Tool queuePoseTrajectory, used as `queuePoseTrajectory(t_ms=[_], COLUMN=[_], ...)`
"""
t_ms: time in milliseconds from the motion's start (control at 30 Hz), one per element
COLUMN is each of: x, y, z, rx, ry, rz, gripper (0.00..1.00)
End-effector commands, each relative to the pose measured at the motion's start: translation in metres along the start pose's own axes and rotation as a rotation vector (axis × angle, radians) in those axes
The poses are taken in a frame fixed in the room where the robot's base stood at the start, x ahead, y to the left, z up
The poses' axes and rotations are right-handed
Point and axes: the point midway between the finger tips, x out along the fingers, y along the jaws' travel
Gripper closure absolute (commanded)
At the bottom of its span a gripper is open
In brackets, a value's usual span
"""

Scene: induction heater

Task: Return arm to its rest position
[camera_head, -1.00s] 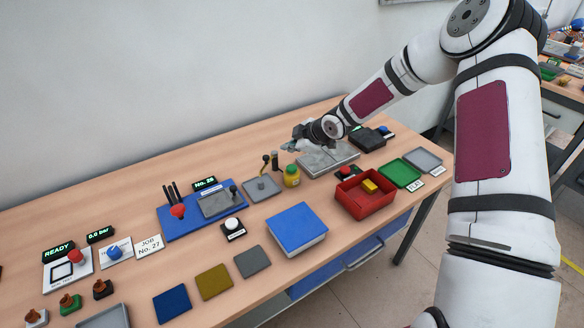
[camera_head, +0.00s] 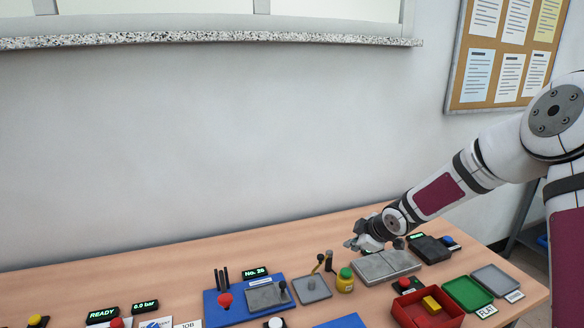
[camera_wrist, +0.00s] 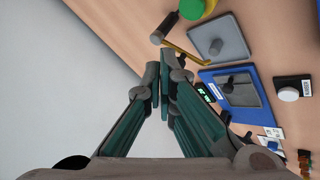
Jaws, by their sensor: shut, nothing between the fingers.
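My gripper (camera_head: 362,243) is above the right part of the wooden workbench, near its back, over the left end of a grey metal slab (camera_head: 388,266). In the wrist view its two fingers (camera_wrist: 165,88) come together at the tips, shut with nothing between them. My arm reaches in from the right side of the head view. The gripper appears apart from the bench top, though its exact height is hard to tell.
A red bin (camera_head: 408,312) with a yellow block, a green tray (camera_head: 468,292) and a grey tray (camera_head: 495,279) lie to the right. A blue fixture (camera_head: 226,312) is left.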

Motion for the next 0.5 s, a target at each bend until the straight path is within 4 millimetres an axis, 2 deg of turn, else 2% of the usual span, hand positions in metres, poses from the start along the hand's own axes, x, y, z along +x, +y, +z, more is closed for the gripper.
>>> queuePoseTrajectory(t_ms=[33,233,500], x=[-0.021,-0.095,-0.203], y=[0.003,0.003,-0.016], z=[-0.004,-0.007,-0.013], rx=[0.008,0.114,0.32], ry=[-0.044,-0.206,-0.358], rz=[0.008,0.038,0.117], gripper=[1.0,1.0,1.0])
